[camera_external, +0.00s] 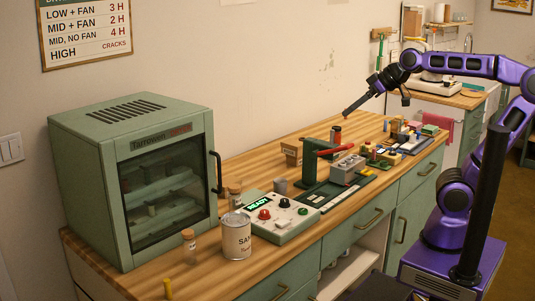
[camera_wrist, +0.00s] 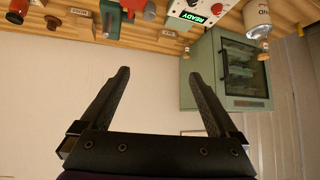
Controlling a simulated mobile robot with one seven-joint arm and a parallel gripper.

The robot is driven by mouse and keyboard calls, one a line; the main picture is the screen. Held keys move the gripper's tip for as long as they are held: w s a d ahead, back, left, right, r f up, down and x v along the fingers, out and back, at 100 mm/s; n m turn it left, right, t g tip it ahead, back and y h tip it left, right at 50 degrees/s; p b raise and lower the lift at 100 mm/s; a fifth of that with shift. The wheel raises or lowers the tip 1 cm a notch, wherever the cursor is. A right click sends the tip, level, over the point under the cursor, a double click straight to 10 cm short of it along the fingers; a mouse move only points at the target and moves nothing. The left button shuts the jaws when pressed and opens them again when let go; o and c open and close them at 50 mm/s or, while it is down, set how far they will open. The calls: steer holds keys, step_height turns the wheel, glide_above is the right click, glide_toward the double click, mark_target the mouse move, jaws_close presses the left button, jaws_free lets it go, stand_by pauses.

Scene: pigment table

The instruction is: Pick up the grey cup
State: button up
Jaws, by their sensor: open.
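The grey cup (camera_external: 281,185) is small and stands on the wooden table behind the control box, left of the green press. In the wrist view, which is upside down, a small grey shape near the top middle looks like this cup (camera_wrist: 169,33). My gripper (camera_external: 348,112) is in the air above the back of the table, to the right of the cup and well apart from it. In the wrist view my gripper (camera_wrist: 160,74) has its two black fingers spread, with nothing between them.
A green oven (camera_external: 130,180) stands at the left end. The control box (camera_external: 281,220), a can (camera_external: 237,236) and corked bottles (camera_external: 189,241) are near the cup. Several small items crowd the table's right end.

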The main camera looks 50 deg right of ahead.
steer(key=w+d+r+n+t, duration=0.1)
steer(key=w+d+r+t, duration=0.1)
steer(key=w+r, duration=0.4)
steer(key=w+d+r+n+t, duration=0.1)
steer(key=w+d+r+t, duration=0.2)
steer(key=w, duration=0.6)
steer(key=w+r+n+t+h+b, duration=0.1)
steer(key=w+r+n+t, duration=0.15)
steer(key=w+r, duration=0.4)
steer(key=w+r+n+t+h, duration=0.2)
steer(key=w+r+n, duration=0.1)
steer(key=r, duration=0.6)
steer(key=w+a+f+n+g, duration=0.25)
steer(key=a+f+n, duration=0.35)
steer(key=a+f, duration=0.65)
steer(key=n+g+h+p, duration=0.3)
steer(key=n, duration=1.5)
glide_toward(280, 187)
steer(key=shift+w+d+r, duration=0.15)
steer(key=shift+w+d, duration=0.3)
steer(key=shift+d, duration=0.05)
steer(key=shift+w+d+r, duration=0.2)
steer(key=shift+w+d, duration=0.2)
steer(key=shift+d, duration=0.1)
steer(key=shift+d+f, duration=0.2)
steer(key=shift+f, duration=0.05)
steer(key=b+x, duration=0.1)
steer(key=x, duration=0.6)
steer(key=shift+w+a, duration=0.1)
steer(key=shift+w, duration=0.05)
